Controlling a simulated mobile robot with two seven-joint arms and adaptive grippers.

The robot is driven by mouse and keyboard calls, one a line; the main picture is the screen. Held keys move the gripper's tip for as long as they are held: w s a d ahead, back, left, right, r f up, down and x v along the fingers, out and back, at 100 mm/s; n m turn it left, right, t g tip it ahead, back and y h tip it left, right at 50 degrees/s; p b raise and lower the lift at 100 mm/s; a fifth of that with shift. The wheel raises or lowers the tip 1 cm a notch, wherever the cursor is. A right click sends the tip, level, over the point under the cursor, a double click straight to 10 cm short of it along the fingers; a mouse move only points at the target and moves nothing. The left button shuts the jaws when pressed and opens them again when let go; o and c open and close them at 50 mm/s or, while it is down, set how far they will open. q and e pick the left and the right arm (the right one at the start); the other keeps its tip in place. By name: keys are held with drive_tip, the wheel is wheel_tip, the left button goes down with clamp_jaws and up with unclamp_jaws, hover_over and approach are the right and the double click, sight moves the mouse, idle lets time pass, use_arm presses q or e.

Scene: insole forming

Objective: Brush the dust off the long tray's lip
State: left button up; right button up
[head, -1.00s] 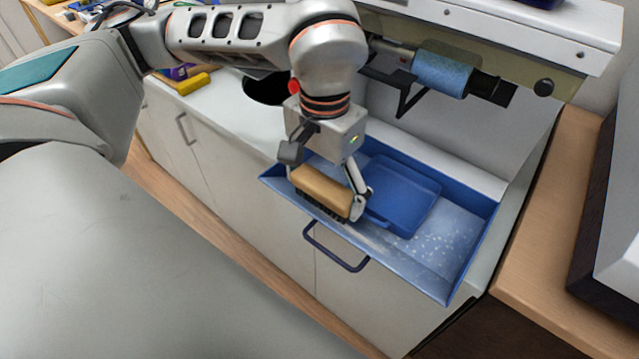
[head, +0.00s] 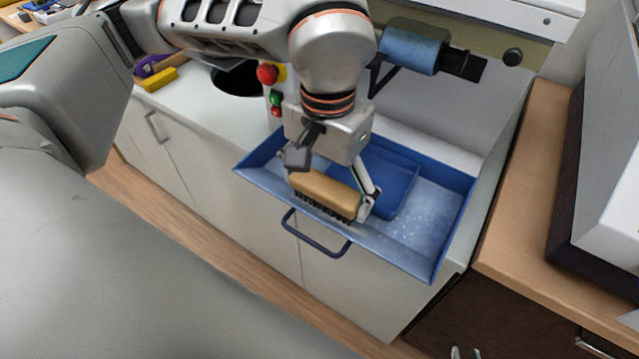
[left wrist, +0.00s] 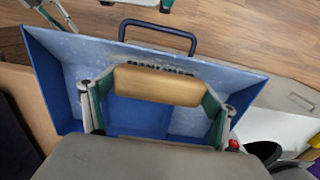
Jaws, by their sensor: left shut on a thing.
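The long blue tray (head: 455,215) juts from the front of the white counter, with a dark blue handle (head: 312,238) on its front; it also shows in the left wrist view (left wrist: 58,62). Pale dust specks (head: 425,222) lie on its right part. My left gripper (head: 326,190) is shut on a tan brush (head: 324,188) with dark bristles, held at the front lip near the handle. The brush also shows in the left wrist view (left wrist: 157,87); whether the bristles touch the lip is unclear. My right gripper's fingertips (head: 466,352) show apart and empty at the bottom edge.
A smaller blue bin (head: 400,180) sits in the tray behind the brush. A blue roller (head: 412,45) hangs above. A red button (head: 267,74), a dark round opening (head: 235,80) and a yellow block (head: 160,80) are left. A wooden counter (head: 530,190) is right.

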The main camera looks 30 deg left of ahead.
sight(295, 175)
use_arm(q)
drive_tip(key=shift+s+d+f+b, duration=0.15)
drive_tip(key=shift+d+b, duration=0.25)
drive_tip(key=shift+d, duration=0.85)
drive_tip(key=shift+s+d+b, duration=0.1)
drive_tip(key=shift+d+b, duration=0.3)
drive_tip(key=shift+d, duration=1.35)
drive_tip(key=shift+s+d+b, duration=0.1)
drive_tip(key=shift+d+b, duration=0.2)
drive_tip(key=shift+d, duration=1.1)
drive_tip(key=shift+a+f+b, duration=0.1)
drive_tip(key=shift+a+b, duration=0.35)
drive_tip(key=shift+a, duration=2.45)
drive_tip(key=shift+w+a+r, duration=0.1)
drive_tip(key=shift+w+a, duration=0.1)
drive_tip(key=shift+a, duration=0.95)
drive_tip(key=shift+w+a+r, duration=0.1)
drive_tip(key=shift+w+a, duration=0.1)
drive_tip(key=shift+a, duration=0.9)
drive_tip(key=shift+w+a+f, duration=0.1)
drive_tip(key=shift+w+a, duration=0.05)
drive_tip(key=shift+a, duration=2.2)
use_arm(e)
drive_tip(key=shift+s+f, duration=0.25)
drive_tip(key=shift+f, duration=0.65)
drive_tip(key=shift+s+f, duration=0.25)
drive_tip(key=shift+f, duration=0.6)
